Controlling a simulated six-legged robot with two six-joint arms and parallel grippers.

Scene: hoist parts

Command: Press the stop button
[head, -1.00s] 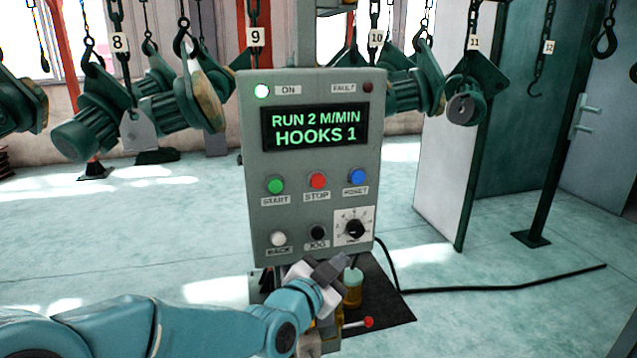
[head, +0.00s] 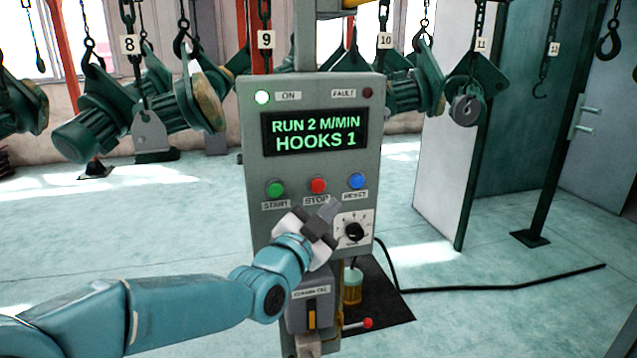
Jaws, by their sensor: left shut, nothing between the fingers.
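The red stop button (head: 318,185) is in the middle of the upper button row on the grey control panel (head: 255,235), with a STOP label under it. The green start button (head: 275,188) is to its left and the blue reset button (head: 356,181) to its right. My left gripper (head: 326,214) is shut and empty, just below the stop button in the picture, its tip near the STOP label. I cannot tell whether it touches the panel. It hides the white and black lower buttons. The display reads RUN 2 M/MIN, HOOKS 1. My right gripper is not in view.
A dial (head: 354,231) sits at the panel's lower right. Green hoist parts (head: 92,120) hang from numbered chains behind the panel. A black cable (head: 480,289) runs over the floor to the right. A yellowish jar (head: 352,286) stands below the panel.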

